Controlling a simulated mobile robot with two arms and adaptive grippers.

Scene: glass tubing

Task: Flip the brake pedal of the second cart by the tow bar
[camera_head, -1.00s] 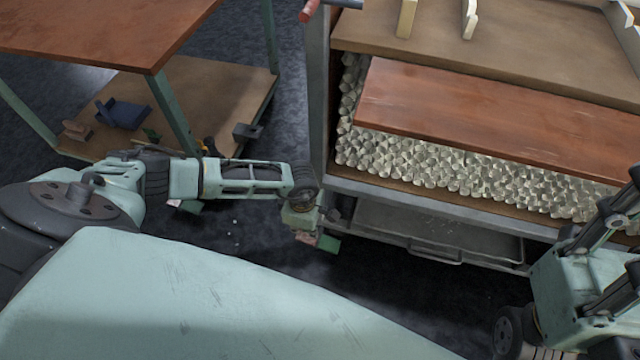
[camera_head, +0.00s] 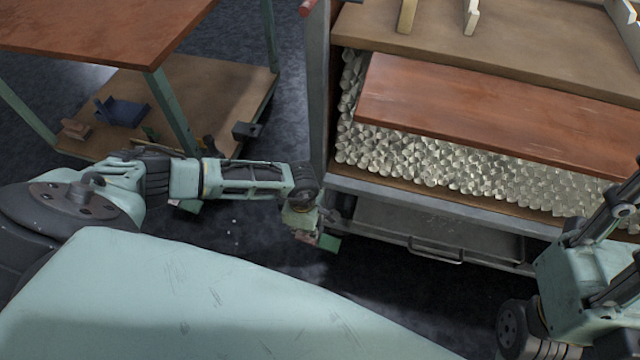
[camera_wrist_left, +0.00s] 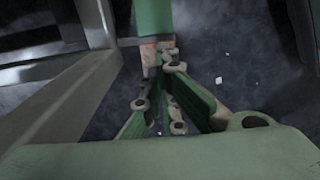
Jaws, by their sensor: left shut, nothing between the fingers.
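The second cart (camera_head: 318,110) has a grey metal frame and is loaded with glass tubing (camera_head: 430,165). A green pedal-like piece (camera_head: 329,243) sits low by its near left corner. In the left wrist view a green bar (camera_wrist_left: 152,17) with a worn pinkish end (camera_wrist_left: 150,58) lies just beyond the fingertips; I take it for the brake pedal. My left gripper (camera_head: 316,222) is shut and empty, close to this piece; touching or apart I cannot tell. It also shows in the left wrist view (camera_wrist_left: 165,85). My right gripper (camera_head: 628,195) is at the right edge, partly cut off. I cannot identify the tow bar.
A cart with a reddish wooden top (camera_head: 100,30) and a lower shelf (camera_head: 215,90) stands at the left. Dark floor (camera_head: 400,300) lies open in front.

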